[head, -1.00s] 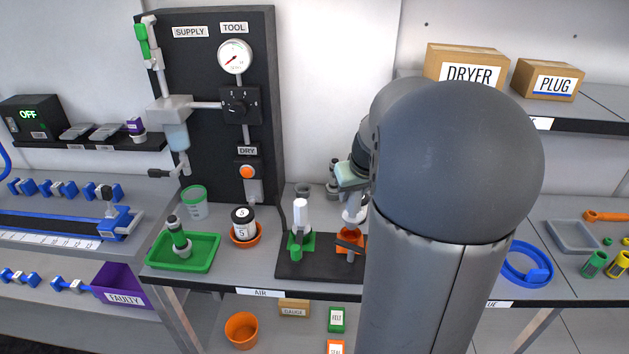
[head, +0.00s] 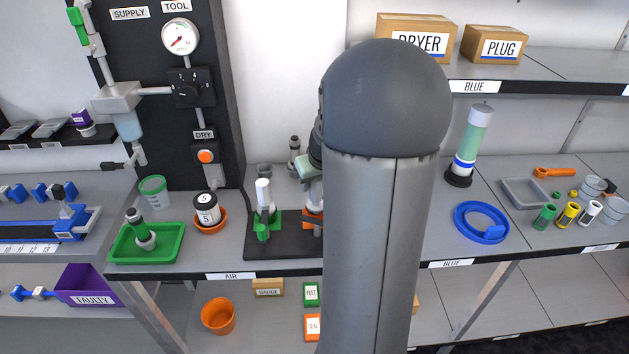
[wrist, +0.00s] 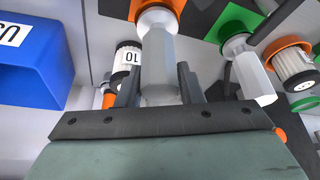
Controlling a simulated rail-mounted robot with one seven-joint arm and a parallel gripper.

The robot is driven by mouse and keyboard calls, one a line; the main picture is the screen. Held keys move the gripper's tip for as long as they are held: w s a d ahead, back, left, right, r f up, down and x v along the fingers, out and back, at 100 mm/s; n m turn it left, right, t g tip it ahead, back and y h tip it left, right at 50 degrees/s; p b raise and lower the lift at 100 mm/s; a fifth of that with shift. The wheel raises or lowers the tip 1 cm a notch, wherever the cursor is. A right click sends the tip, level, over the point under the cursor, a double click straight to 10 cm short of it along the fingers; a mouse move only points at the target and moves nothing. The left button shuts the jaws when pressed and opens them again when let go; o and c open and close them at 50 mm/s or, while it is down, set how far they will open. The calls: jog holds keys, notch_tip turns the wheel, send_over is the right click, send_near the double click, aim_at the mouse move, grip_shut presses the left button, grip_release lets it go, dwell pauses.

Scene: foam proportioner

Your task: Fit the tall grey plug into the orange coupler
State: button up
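The tall grey plug (wrist: 158,65) is between the two dark fingers of my gripper (wrist: 160,88) in the wrist view, and the fingers lie against its sides. Its white collar end meets the orange coupler (wrist: 182,5) at the top of that view; how deep it sits I cannot tell. In the head view my arm hides part of the orange coupler (head: 312,218), and the plug (head: 316,192) shows only as a pale sliver beside the arm. My gripper (head: 308,168) is just above it there.
A green coupler (head: 267,222) holding a white-topped piece stands left of the orange one on the black base (head: 285,248). A green tray (head: 170,252) and a labelled jar (head: 206,208) stand further left. A blue ring (head: 482,222) lies to the right.

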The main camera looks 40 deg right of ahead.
jog(key=shift+o, duration=1.2)
jog(key=shift+r, duration=0.1)
jog(key=shift+r+p, duration=0.25)
jog(key=shift+p, duration=0.1)
jog(key=b+v, duration=0.1)
jog(key=v, duration=1.1)
jog(key=s+a+f+n+g+y, duration=0.1)
jog(key=s+a+f, duration=0.1)
jog(key=a, duration=0.6)
jog(key=s+a+f+g, duration=0.1)
jog(key=s+a+f, duration=0.1)
jog(key=a, duration=0.6)
jog(key=s+a+f+n+g, duration=0.1)
jog(key=s+a+f+g, duration=0.1)
jog(key=s+a+f, duration=0.4)
jog(key=s+a, duration=0.4)
jog(key=s, duration=0.1)
jog(key=shift+a+f+n, duration=0.3)
jog(key=shift+a+n, duration=0.1)
jog(key=shift+w, duration=0.1)
